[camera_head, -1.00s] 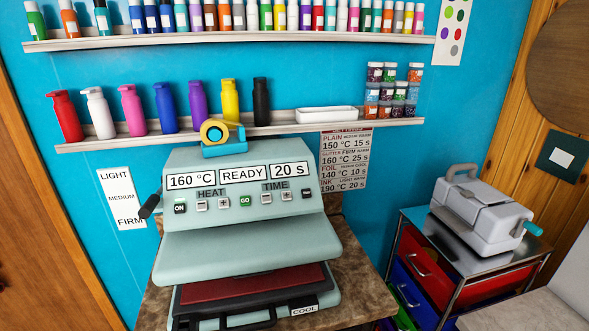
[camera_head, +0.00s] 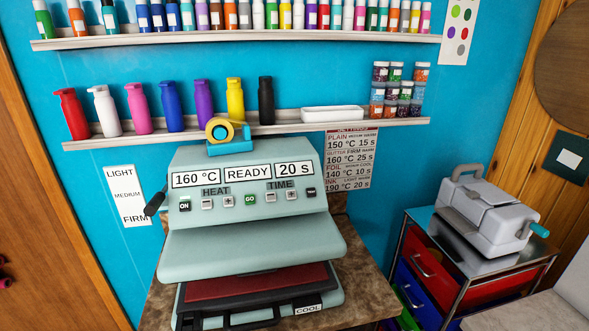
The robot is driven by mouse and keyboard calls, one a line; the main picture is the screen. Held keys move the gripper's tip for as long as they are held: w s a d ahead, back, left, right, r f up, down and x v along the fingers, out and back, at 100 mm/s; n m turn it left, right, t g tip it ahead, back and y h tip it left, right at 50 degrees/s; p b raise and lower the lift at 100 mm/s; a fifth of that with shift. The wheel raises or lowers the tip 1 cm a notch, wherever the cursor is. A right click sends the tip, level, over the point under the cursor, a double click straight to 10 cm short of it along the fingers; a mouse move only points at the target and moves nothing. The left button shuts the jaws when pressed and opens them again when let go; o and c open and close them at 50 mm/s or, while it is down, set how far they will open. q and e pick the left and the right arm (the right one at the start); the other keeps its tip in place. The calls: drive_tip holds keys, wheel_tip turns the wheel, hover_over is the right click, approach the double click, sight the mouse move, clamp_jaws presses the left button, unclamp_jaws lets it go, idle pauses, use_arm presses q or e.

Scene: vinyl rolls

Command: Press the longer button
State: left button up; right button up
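The pale green heat press (camera_head: 250,243) stands on a brown stone-look counter. Its sloped panel reads 160 °C, READY and 20 S. Below the displays is a row of small buttons: a dark ON button (camera_head: 185,206), light HEAT minus (camera_head: 207,203) and plus (camera_head: 229,201), a green GO button (camera_head: 250,199), light TIME minus (camera_head: 270,196) and plus (camera_head: 291,194), and a dark button (camera_head: 311,191) at the right end. They look close in size; I cannot tell which is longer. The press is raised above its red-brown lower pad (camera_head: 255,284). Neither gripper can be made out.
A black side lever (camera_head: 155,202) sticks out left of the press. A tape dispenser (camera_head: 224,135) sits on top. A shelf (camera_head: 350,126) with bottles runs behind. A grey machine (camera_head: 487,212) stands on a drawer cart at right. A small dark red shape at the left edge is unclear.

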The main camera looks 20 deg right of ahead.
use_arm(q)
clamp_jaws()
drive_tip(key=shift+a, duration=0.1)
idle(1.0)
